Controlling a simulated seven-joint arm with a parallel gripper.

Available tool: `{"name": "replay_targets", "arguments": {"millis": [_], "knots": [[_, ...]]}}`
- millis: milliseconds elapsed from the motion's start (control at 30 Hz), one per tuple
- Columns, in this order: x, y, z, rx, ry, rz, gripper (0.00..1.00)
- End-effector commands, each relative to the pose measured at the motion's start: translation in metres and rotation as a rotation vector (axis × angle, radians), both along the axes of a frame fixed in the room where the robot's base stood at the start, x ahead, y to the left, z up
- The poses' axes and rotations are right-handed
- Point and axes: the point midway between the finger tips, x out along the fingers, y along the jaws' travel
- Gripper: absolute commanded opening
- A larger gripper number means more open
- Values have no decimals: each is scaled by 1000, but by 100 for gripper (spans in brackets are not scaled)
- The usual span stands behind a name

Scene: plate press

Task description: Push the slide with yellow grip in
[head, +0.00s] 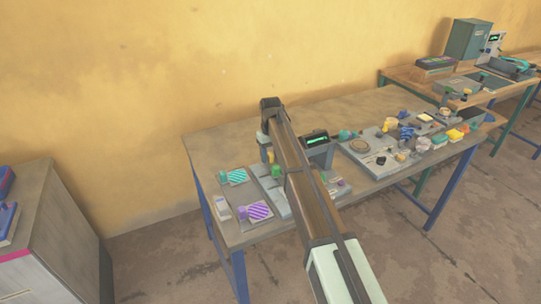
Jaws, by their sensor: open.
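My arm crosses the workbench from the lower right to a dark joint near the wall, and it covers the middle of the press station. My gripper cannot be made out; it seems hidden behind my arm. A small yellow piece (270,157) shows just left of my arm, behind a green knob (276,171). It may be the yellow grip, but it is too small to be sure. The slide's position cannot be told. A grey base plate (268,187) shows partly left of my arm. A grey box with a green display (318,139) stands right of the arm.
A green striped plate (236,176) and a purple striped plate (259,211) lie at the bench's left. A grey board (372,165) with several small parts lies at the right. A grey cabinet (45,235) stands far left. The bench's back left (215,145) is clear.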

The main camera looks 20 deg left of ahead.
Motion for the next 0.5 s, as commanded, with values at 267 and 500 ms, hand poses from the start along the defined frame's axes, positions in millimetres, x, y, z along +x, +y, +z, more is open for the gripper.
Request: {"name": "replay_targets", "arguments": {"millis": [267, 500], "knots": [[0, 0, -1, 0, 0, 0, 49], [0, 0, -1, 0, 0, 0, 27]]}}
